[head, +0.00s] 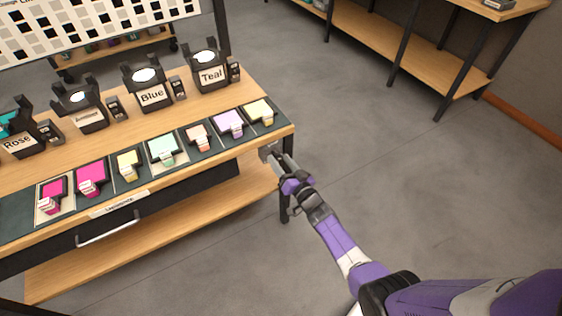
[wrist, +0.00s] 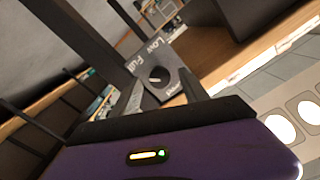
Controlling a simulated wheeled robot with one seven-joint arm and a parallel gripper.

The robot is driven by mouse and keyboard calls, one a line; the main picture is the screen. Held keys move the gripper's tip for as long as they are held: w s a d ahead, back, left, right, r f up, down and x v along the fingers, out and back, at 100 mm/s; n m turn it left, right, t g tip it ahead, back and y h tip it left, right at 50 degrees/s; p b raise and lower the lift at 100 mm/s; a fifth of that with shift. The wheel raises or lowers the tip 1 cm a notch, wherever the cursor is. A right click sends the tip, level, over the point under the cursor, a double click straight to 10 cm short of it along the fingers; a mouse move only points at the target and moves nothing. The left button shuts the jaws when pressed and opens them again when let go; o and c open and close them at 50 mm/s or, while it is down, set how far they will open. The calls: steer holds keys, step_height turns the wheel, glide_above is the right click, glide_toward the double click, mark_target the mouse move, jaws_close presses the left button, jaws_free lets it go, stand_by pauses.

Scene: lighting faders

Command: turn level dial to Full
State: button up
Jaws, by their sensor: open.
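The level dial is a round black knob (wrist: 158,77) on a small dark plate (wrist: 146,56). The plate carries the words Low and Full, and a smaller word that I cannot read. A pale pointer mark shows on the knob's lower left side; I cannot tell its exact setting. In the head view a small grey plate (head: 267,151) sits at the table's right end, just beyond my gripper (head: 279,158). My gripper is open and empty, facing the plate. In the wrist view the knob lies ahead of it; I cannot tell whether the fingers touch it.
The wooden table (head: 140,85) bears several coloured swatches along its front and labelled lamp stands, including Blue (head: 152,95) and Teal (head: 211,75). A table leg (head: 285,205) stands close beside my gripper. The grey floor (head: 400,170) to the right is clear.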

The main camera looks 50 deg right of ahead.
steer(key=p+v, duration=0.1)
steer(key=v, duration=0.6)
steer(key=shift+s, duration=0.4)
steer(key=shift+a, duration=0.1)
